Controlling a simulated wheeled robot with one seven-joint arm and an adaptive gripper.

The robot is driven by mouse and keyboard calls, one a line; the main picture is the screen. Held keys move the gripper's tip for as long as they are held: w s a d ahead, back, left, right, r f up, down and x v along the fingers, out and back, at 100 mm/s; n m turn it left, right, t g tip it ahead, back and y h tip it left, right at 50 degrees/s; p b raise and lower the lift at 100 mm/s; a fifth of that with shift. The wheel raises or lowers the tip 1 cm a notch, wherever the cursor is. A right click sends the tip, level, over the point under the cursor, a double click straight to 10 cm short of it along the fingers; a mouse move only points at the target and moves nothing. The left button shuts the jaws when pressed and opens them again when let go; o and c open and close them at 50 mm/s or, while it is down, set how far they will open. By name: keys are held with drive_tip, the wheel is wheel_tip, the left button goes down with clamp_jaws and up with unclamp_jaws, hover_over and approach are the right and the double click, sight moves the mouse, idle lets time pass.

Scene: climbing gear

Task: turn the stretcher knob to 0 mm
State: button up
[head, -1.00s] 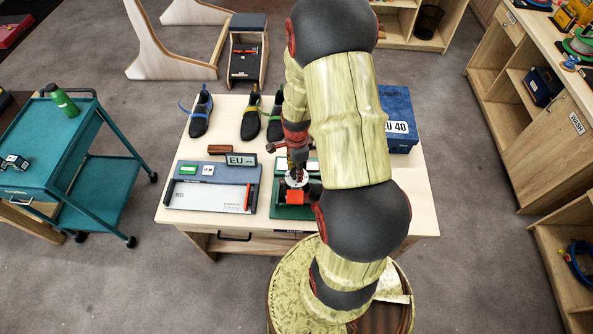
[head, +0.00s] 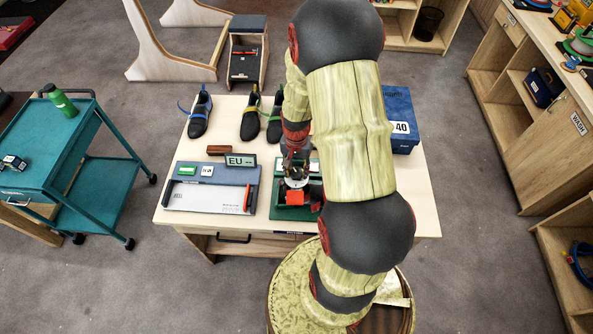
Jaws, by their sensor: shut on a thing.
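The stretcher is a green-based device (head: 284,212) with a red block (head: 294,198) on the light wooden table, right of the grey measuring device. My gripper (head: 296,176) points down over it, at a pale round part that looks like the stretcher knob (head: 297,183). The fingers appear closed on this knob. My arm hides the right side of the stretcher. The knob's marks and any mm reading are too small to read.
The grey measuring device (head: 205,200) with an EU sign (head: 241,161) stands close on the left. Several dark shoes (head: 200,113) line the back of the table (head: 165,180). A blue EU 40 box (head: 400,112) stands right. A teal cart (head: 50,150) is left.

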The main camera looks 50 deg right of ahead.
drive_tip(key=n, duration=0.7)
drive_tip(key=shift+b, duration=0.35)
drive_tip(key=n, duration=0.8)
drive_tip(key=shift+n+b, duration=0.3)
drive_tip(key=n, duration=0.3)
drive_tip(key=shift+n, duration=0.3)
drive_tip(key=n, duration=0.3)
drive_tip(key=shift+n, duration=0.3)
drive_tip(key=n, duration=0.6)
drive_tip(key=shift+n+b, duration=0.3)
drive_tip(key=shift+n, duration=0.1)
drive_tip(key=o, duration=0.9)
